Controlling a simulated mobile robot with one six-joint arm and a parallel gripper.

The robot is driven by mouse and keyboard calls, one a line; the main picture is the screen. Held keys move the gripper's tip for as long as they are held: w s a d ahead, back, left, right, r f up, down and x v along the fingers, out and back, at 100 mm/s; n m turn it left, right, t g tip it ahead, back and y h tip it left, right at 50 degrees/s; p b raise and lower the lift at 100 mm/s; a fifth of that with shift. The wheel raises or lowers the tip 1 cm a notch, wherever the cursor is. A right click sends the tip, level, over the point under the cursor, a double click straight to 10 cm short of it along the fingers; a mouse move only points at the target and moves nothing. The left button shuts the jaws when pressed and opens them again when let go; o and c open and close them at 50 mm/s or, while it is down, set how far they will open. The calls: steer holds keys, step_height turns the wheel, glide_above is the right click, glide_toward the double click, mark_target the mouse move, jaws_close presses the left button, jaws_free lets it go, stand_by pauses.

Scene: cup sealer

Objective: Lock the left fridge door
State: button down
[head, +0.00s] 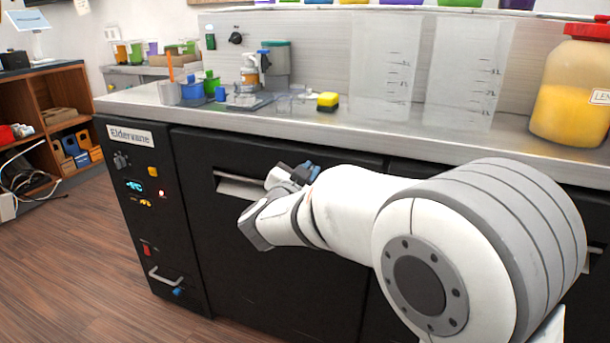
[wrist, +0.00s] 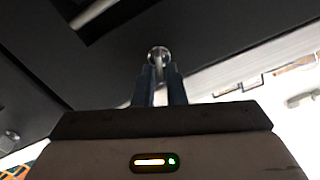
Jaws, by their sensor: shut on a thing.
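The left fridge door (head: 265,270) is a black panel under the steel counter, flush with the front and looking closed. Its pale recessed handle (head: 236,185) is near the top, left of my gripper. My gripper (head: 308,170) is at the upper part of this door. In the wrist view, the two blue-grey fingers of my gripper (wrist: 160,72) are shut on a small round metal lock piece (wrist: 158,52) on the dark front. The lock is hidden in the head view, and its turned position cannot be told.
The steel counter (head: 150,98) overhangs the doors just above my gripper. A control panel labelled Eldervane (head: 130,136) is left of the door.

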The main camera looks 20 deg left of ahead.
steer(key=shift+d+f+m+b, duration=0.1)
steer(key=shift+f+m+b, duration=0.1)
steer(key=shift+m+b, duration=1.65)
steer(key=shift+d+f+m+b, duration=0.1)
steer(key=shift+f+m+b, duration=0.15)
steer(key=shift+m+b, duration=1.6)
steer(key=shift+d+f+m+b, duration=0.15)
steer(key=shift+m+b, duration=0.65)
steer(key=shift+m, duration=2)
steer(key=c, duration=1.6)
jaws_free()
steer(key=s+p, duration=0.2)
steer(key=s, duration=0.5)
steer(key=shift+s+a, duration=0.3)
steer(key=shift+s, duration=0.1)
